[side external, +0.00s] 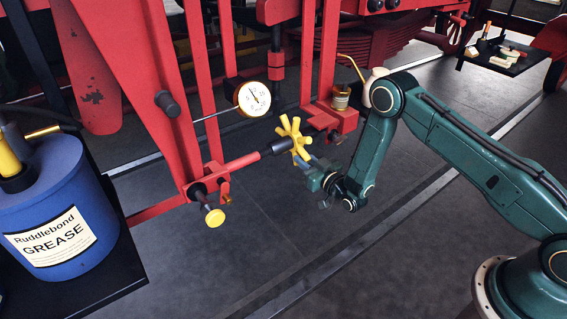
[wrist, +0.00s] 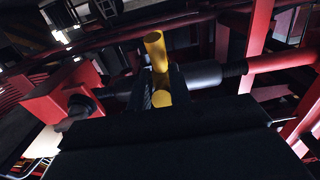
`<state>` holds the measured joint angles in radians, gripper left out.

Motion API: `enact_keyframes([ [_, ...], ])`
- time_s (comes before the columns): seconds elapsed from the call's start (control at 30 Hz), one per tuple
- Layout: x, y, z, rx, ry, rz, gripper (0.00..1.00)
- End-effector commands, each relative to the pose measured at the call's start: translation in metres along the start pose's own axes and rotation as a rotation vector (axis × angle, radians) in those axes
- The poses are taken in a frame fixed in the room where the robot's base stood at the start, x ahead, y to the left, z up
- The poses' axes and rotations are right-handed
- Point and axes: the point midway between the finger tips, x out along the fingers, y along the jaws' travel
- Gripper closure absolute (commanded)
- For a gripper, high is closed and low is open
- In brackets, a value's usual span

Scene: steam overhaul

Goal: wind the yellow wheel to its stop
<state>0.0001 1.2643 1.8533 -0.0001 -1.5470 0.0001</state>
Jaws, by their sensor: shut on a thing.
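The yellow wheel (side external: 293,136) has several stubby spokes and sits on the end of a dark hub on a red horizontal rod (side external: 243,163). My gripper (side external: 311,163) reaches it from the lower right and is shut on part of the wheel. In the wrist view, one yellow spoke (wrist: 155,50) stands up beyond the jaws, and a yellow round end (wrist: 161,98) shows between the dark fingers (wrist: 162,85). The rest of the wheel is hidden behind my gripper there. A round white dial (side external: 254,98) with a brass rim is just above left of the wheel.
A red block (side external: 330,118) with a small tin (side external: 341,97) on it is close right of the wheel. A yellow knob (side external: 215,217) sticks out at lower left. A blue grease drum (side external: 50,205) stands at far left. The floor below the wheel is clear.

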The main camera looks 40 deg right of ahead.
Motion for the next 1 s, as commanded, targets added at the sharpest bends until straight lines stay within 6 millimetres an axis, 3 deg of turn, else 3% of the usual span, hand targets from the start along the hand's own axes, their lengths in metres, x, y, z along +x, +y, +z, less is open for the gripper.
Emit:
enact_keyframes([
  [1.0,0.011,0.001,0.022,0.0,-0.007,0.001,1.0],
])
